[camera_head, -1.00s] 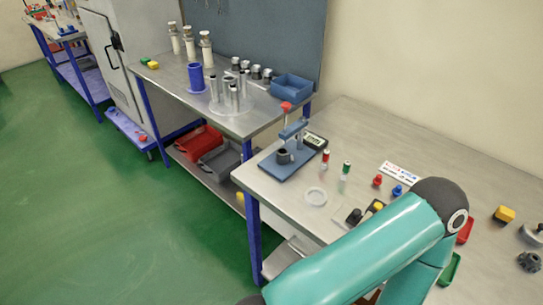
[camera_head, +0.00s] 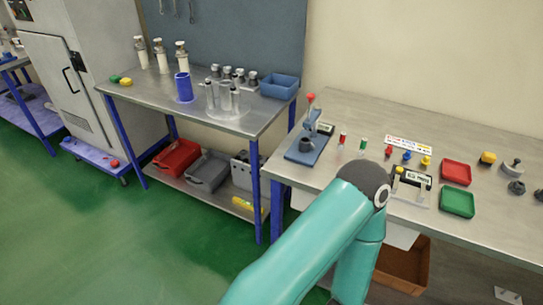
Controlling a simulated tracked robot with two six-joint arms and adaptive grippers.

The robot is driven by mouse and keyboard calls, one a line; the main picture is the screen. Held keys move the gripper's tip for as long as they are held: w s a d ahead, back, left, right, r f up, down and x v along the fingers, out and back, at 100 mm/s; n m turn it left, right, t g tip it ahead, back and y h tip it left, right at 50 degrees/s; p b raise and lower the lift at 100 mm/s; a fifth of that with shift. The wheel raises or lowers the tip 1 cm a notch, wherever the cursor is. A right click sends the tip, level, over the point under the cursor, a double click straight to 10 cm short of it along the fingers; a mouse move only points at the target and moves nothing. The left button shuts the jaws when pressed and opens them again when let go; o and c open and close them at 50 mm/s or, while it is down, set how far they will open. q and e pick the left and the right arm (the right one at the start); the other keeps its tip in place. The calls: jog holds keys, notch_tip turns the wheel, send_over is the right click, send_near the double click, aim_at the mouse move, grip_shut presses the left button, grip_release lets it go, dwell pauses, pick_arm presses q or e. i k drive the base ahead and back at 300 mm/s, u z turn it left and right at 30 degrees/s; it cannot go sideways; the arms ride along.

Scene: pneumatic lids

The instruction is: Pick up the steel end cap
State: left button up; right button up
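I cannot tell for certain which part is the steel end cap. Several small grey metal caps (camera_head: 240,75) stand in a row at the back of the left bench, behind clear cylinders with metal rods (camera_head: 223,97). Two more grey metal parts lie at the right end of the right bench: a round one with a knob (camera_head: 512,168) and a darker one (camera_head: 516,187). One of my teal arms rises from the bottom and bends in front of the right bench. Neither gripper shows in the view.
The left bench also holds a blue cylinder (camera_head: 183,88) and a blue bin (camera_head: 279,86). A press (camera_head: 307,145), a red tray (camera_head: 456,172) and a green tray (camera_head: 458,202) are on the right bench. The green floor (camera_head: 120,240) at left is open.

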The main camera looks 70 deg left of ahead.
aim_at(305, 145)
jog(key=k, duration=0.9)
jog(key=z, duration=1.3)
jog(key=i, duration=0.1)
jog(key=u, duration=3)
jog(key=i, duration=0.35)
jog(key=u, duration=0.2)
jog(key=i, duration=0.65)
jog(key=z, duration=0.2)
jog(key=k, duration=0.9)
jog(key=u, duration=0.2)
jog(key=i, duration=0.9)
jog(key=z, duration=0.05)
